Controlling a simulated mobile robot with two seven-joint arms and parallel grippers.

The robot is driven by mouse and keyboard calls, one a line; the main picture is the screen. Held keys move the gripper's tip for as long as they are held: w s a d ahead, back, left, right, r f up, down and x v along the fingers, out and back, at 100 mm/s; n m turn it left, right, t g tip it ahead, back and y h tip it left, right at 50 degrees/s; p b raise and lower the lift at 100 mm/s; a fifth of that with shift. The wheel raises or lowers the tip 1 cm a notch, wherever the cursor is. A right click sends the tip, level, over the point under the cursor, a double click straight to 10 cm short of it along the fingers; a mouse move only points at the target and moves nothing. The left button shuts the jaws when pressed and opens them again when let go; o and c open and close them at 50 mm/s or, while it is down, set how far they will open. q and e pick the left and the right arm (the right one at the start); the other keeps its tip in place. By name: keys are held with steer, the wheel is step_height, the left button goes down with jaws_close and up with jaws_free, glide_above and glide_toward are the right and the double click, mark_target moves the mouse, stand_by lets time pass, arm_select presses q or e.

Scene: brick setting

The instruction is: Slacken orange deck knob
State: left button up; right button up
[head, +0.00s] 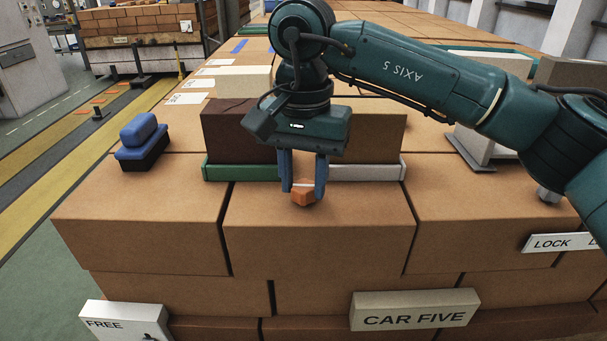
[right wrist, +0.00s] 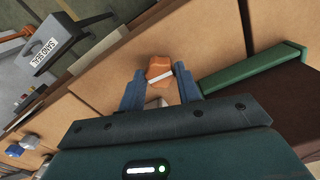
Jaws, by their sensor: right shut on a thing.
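The orange deck knob (head: 304,195) sits on the top of the brick-coloured deck, near its front edge, and has a pale stripe across it. My right gripper (head: 304,188) comes down from above with its two blue fingers on either side of the knob, shut on it. In the right wrist view the knob (right wrist: 159,72) shows between the fingertips (right wrist: 160,86), its white stripe facing up. The knob's base is partly hidden by the fingers. My left gripper is not in either view.
Behind the knob stand a dark brown block (head: 235,130), a green bar (head: 240,172) and a pale bar (head: 365,172). A blue-topped brush-like thing (head: 142,140) lies at left. A CAR FIVE sign (head: 415,309) is on the front face.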

mark_target(303, 187)
steer(key=o, duration=1)
steer(key=shift+c, duration=0.2)
steer(key=shift+r, duration=0.1)
step_height(303, 187, up, 13)
steer(key=shift+p, duration=0.45)
